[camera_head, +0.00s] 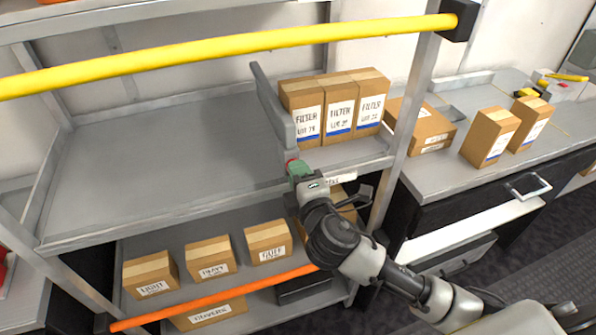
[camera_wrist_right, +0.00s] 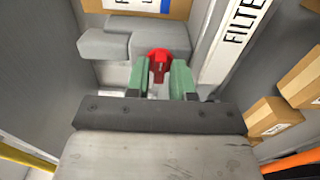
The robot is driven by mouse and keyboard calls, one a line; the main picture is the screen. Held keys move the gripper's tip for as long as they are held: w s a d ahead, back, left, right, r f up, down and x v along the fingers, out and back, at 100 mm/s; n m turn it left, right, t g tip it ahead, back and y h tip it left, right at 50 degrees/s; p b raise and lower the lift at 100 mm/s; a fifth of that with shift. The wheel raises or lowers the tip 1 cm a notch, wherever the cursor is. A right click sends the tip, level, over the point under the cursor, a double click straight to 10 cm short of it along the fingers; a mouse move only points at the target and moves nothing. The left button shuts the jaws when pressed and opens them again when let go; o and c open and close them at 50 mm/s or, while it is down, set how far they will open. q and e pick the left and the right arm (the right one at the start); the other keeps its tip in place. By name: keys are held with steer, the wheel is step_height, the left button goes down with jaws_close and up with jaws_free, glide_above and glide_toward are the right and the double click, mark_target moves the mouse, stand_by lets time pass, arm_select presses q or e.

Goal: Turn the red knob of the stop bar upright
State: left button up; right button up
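The stop bar (camera_head: 272,108) is a grey bar on the upper shelf, left of the filter boxes; its grey end also shows in the right wrist view (camera_wrist_right: 125,45). Its red knob (camera_head: 291,162) is at the near end, at the shelf's front edge. In the right wrist view the red knob (camera_wrist_right: 159,62) lies between the green fingertips of my right gripper (camera_wrist_right: 160,78), with narrow gaps beside it. My right gripper (camera_head: 299,172) is open around the knob and partly hides it in the head view. My left gripper is out of view.
Filter boxes (camera_head: 340,105) stand right of the bar. A yellow rail (camera_head: 230,44) crosses above and an orange rail (camera_head: 215,298) below. The lower shelf (camera_head: 235,278) holds several boxes. The upper shelf (camera_head: 160,155) is bare left of the bar. A counter (camera_head: 450,172) with boxes stands right.

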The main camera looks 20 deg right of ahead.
steer(key=shift+w, duration=0.1)
jaws_close()
steer(key=shift+n+p, duration=7.1)
steer(key=shift+n, duration=1.8)
